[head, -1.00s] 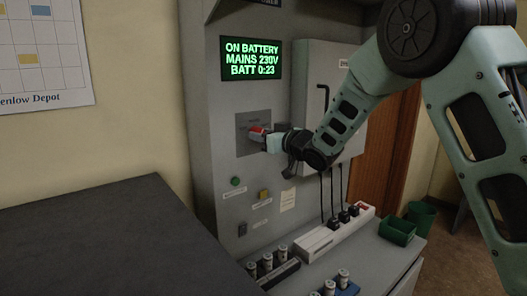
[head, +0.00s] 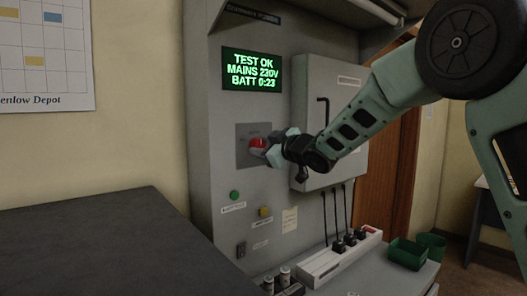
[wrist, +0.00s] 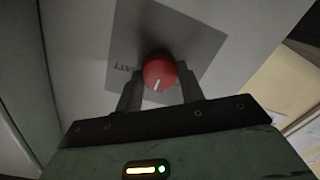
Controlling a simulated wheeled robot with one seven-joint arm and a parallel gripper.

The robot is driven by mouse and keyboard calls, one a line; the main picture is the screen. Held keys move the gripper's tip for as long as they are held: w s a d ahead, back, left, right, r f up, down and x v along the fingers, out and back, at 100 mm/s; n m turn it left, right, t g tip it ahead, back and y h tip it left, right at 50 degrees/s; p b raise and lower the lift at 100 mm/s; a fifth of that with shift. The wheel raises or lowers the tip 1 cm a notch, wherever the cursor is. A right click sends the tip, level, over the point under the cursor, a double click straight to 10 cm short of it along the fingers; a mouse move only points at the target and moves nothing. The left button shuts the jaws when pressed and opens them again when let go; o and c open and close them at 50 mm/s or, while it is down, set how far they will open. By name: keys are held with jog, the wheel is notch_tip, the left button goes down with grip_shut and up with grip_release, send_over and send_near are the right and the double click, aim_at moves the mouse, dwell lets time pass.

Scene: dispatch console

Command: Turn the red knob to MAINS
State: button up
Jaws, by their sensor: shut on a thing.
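The red knob (head: 258,142) sits on a grey square plate (head: 243,158) on the console's front. In the wrist view the red knob (wrist: 160,70) is round, with a white pointer line directed toward my gripper. My gripper (head: 261,148) reaches in from the right and is shut on the knob. In the wrist view its two dark fingers (wrist: 159,84) lie on either side of it. A BATT label (wrist: 125,68) shows to the knob's left there; the other plate lettering is hidden or too small to read. The green display (head: 252,70) reads TEST OK, MAINS 230V, BATT 0:23.
A green button (head: 234,195) and a yellow button (head: 264,212) are below the plate. A power strip (head: 340,258) and a green bin (head: 407,253) stand lower right.

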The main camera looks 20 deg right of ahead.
dwell(0.3)
jog(key=o, duration=1)
jog(key=f+b+v, duration=0.1)
jog(key=b+v, duration=0.3)
jog(key=v, duration=1.3)
jog(key=shift+s+r, duration=0.2)
jog(key=shift+r, duration=0.2)
jog(key=shift+d, duration=0.1)
